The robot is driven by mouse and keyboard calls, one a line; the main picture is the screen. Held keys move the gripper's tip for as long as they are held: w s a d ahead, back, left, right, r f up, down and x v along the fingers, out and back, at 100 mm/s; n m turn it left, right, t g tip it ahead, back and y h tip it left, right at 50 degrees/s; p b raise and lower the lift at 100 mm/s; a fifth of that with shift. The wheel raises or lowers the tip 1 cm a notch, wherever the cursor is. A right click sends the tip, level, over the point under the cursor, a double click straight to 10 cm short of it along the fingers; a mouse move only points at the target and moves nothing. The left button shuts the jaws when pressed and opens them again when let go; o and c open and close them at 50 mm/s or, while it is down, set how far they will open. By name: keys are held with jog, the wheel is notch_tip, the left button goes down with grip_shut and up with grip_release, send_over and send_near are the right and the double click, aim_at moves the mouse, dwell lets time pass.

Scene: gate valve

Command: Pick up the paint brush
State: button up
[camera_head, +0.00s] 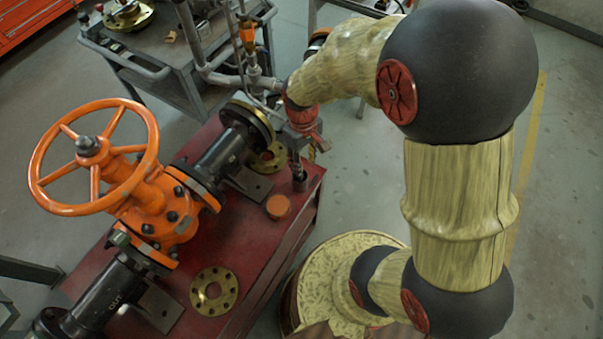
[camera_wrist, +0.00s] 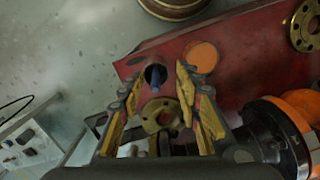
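My gripper (camera_head: 303,137) points down over the far right corner of the red bench. In the wrist view my gripper (camera_wrist: 160,76) has its two yellow-and-black fingers spread apart. Between the fingertips is a slim blue thing (camera_wrist: 155,79), perhaps the paint brush's handle, seen nearly end-on at a dark round holder or opening. I cannot make out bristles. In the head view a small dark upright thing (camera_head: 299,178) stands just below my gripper at the bench edge. Whether either finger touches the blue thing cannot be told.
The red bench (camera_head: 255,255) carries an orange gate valve with handwheel (camera_head: 92,160), black pipes, an orange disc (camera_head: 278,206) and a brass flange (camera_head: 214,291). Another brass flange (camera_wrist: 161,115) lies near my fingers. A grey cart (camera_head: 185,60) stands behind. Floor is clear at right.

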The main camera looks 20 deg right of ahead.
jog(key=shift+w+f+n, duration=0.1)
jog(key=shift+w+n, duration=0.3)
jog(key=shift+w, duration=0.75)
jog(key=shift+w+r+t, duration=0.2)
jog(key=shift+t, duration=0.2)
jog(key=shift+f+n, duration=0.15)
jog(key=shift+n, duration=0.25)
notch_tip(320, 180, down, 8)
jog(key=b, duration=0.4)
jog(key=shift+w+a+r, duration=0.1)
jog(key=shift+w+r, duration=0.05)
jog(key=shift+r, duration=0.05)
jog(key=c, duration=0.3)
grip_shut()
